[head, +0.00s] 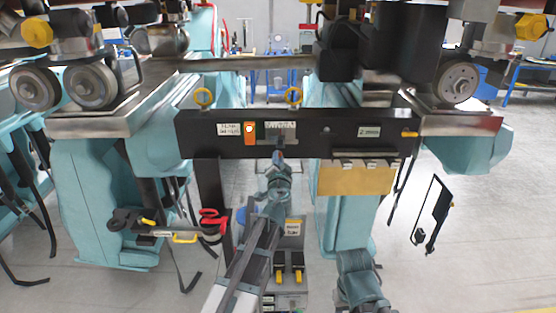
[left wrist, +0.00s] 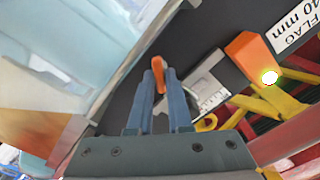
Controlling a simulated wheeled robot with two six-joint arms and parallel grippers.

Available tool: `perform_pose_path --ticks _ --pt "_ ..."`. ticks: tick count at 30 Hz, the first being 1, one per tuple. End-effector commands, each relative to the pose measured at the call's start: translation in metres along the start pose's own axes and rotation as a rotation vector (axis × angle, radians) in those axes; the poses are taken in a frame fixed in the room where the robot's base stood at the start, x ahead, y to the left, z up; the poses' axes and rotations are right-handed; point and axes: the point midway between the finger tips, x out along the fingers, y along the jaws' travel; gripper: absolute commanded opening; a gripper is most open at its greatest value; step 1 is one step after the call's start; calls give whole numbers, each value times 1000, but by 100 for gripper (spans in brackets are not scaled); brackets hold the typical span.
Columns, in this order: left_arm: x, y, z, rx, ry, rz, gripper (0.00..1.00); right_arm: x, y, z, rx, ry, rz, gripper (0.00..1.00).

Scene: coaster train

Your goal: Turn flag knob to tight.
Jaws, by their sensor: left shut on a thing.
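My left gripper (head: 278,153) reaches up to the lower edge of the black panel beam (head: 310,134). In the left wrist view its two blue-grey fingers (left wrist: 158,75) are closed on a small orange knob (left wrist: 157,62), which stands out from the dark panel. In the head view the gripper hides this knob. A label reading FLAG 40 mm (left wrist: 292,30) and an orange block with a glowing light (left wrist: 249,58) sit beside it. The same orange block shows in the head view (head: 250,138). My right arm (head: 360,278) shows at the bottom right; its jaws cannot be made out.
A tool holder with red-handled pliers (head: 212,222) is at the lower left. A black hanging tool (head: 432,215) is at the right, with open floor around it.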

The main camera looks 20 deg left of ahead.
Motion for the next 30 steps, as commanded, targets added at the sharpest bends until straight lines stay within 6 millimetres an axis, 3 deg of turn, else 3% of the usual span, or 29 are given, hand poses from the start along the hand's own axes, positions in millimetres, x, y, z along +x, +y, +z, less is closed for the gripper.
perform_pose_path --ticks 15,30 --pt "-1 2 0 429 1 1 0 2 0 0 0 0 0 50" --pt "-1 4 1 699 1 1 0 3 0 0 -1 0 0 50"
